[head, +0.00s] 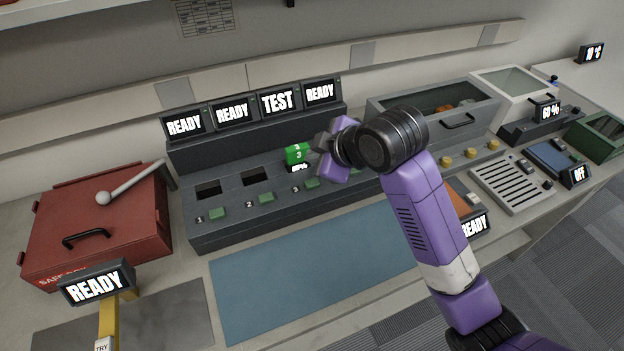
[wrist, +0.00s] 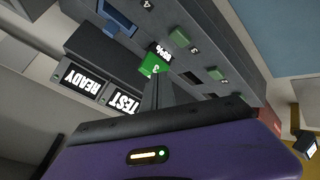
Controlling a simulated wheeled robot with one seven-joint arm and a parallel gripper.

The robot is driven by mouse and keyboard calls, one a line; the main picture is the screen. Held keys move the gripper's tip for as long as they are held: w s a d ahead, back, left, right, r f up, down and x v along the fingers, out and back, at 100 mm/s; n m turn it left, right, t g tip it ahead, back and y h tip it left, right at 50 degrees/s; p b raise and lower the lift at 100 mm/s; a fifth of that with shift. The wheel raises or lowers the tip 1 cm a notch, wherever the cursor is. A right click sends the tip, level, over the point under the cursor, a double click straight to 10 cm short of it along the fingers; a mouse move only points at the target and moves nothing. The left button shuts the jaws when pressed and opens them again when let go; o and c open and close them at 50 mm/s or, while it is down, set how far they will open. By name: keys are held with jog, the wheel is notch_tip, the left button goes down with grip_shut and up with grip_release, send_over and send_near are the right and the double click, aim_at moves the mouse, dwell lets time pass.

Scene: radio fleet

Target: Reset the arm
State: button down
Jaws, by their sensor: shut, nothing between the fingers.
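My purple arm reaches in from the lower right of the head view. My gripper (head: 322,142) is over the dark charging rack (head: 225,235), just right of a green radio (head: 297,154) marked 3. The radio stands in the rack under the TEST screen (head: 278,101). In the wrist view my gripper's dark fingers (wrist: 158,88) are together and point at the green radio (wrist: 152,66), close to it. The fingers are empty. Whether their tips touch the radio I cannot tell.
A red box (head: 100,225) with a lever stands left of the rack. A blue mat (head: 310,270) lies clear in front. Grey bins with glass lids (head: 435,100) stand at the back right. A READY sign on a yellow post (head: 96,285) stands at the front left.

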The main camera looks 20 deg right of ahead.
dwell(0.6)
jog(key=w+r+m+t, duration=0.3)
jog(key=r+m+t, duration=0.15)
jog(key=r, duration=0.45)
jog(key=s+m+t, duration=0.5)
jog(key=s+f+g, duration=0.1)
jog(key=s+f, duration=0.3)
jog(key=s, duration=0.9)
jog(key=s+f+m+g+h, duration=0.1)
jog(key=s+f, duration=0.4)
jog(key=s, duration=0.9)
jog(key=s+f+m+g+h, duration=0.1)
jog(key=s+f, duration=0.3)
jog(key=s, duration=0.9)
jog(key=shift+s+f+g, duration=0.35)
jog(key=shift+f, duration=0.05)
